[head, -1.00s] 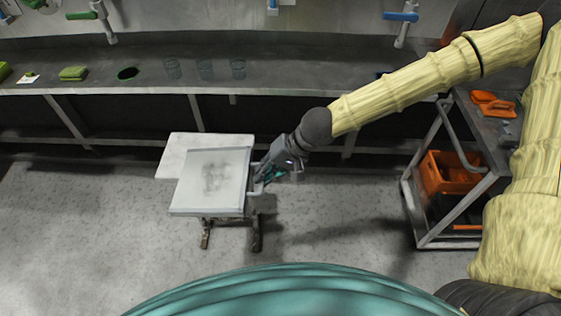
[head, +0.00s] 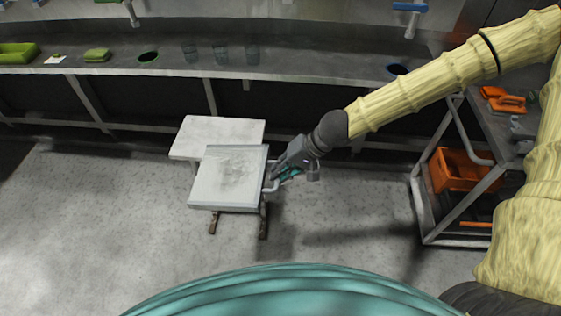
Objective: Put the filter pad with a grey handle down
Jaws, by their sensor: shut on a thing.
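The filter pad (head: 229,180) is a pale, flat, square pad with a dark smudge on its face. Its grey handle (head: 270,184) sticks out on the right side. My gripper (head: 276,174) is shut on the handle, coming from the right. The pad lies level, over the front part of a white-topped small table or stool (head: 217,134). Whether the pad touches that top or hangs just above it, I cannot tell. The handle is partly hidden by my fingers.
A long steel counter (head: 310,66) runs along the back with a green tray (head: 17,53), a green sponge (head: 97,55) and clear glasses (head: 221,55). A metal cart (head: 433,237) with an orange crate (head: 459,168) stands at right. Speckled floor lies free around the stool.

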